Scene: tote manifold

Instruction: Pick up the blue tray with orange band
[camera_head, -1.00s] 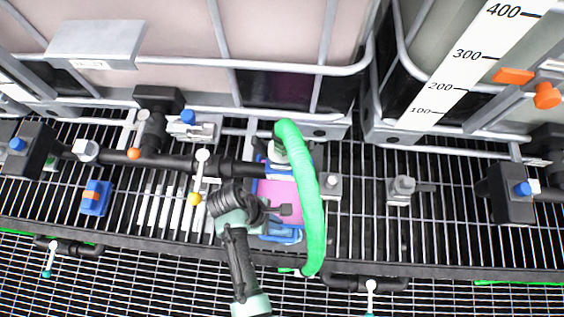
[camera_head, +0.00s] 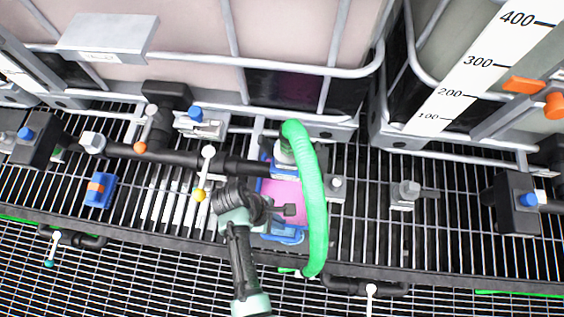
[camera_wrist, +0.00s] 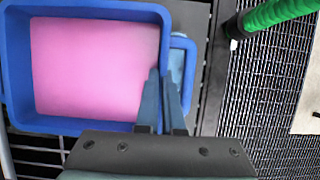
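A blue tray (camera_wrist: 95,10) with a pink inside fills the left of the wrist view. In the head view its blue edge (camera_head: 283,236) shows under my arm and behind a green hose; no orange band is visible on it. A blue handle loop (camera_wrist: 187,43) stands out from its right side. My gripper (camera_wrist: 165,82) is at that right wall, its two fingers close together near the rim; whether they are clamped on it cannot be told. It also shows in the head view (camera_head: 290,210). A smaller blue object with an orange band (camera_head: 98,190) lies apart on the grating at left.
The green hose (camera_head: 313,205) arches over the tray's right side; it also shows in the wrist view (camera_wrist: 272,14). A dark pipe (camera_head: 190,160) with valves runs behind and left. Large caged tanks (camera_head: 300,30) stand at the back. Open grating lies in front.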

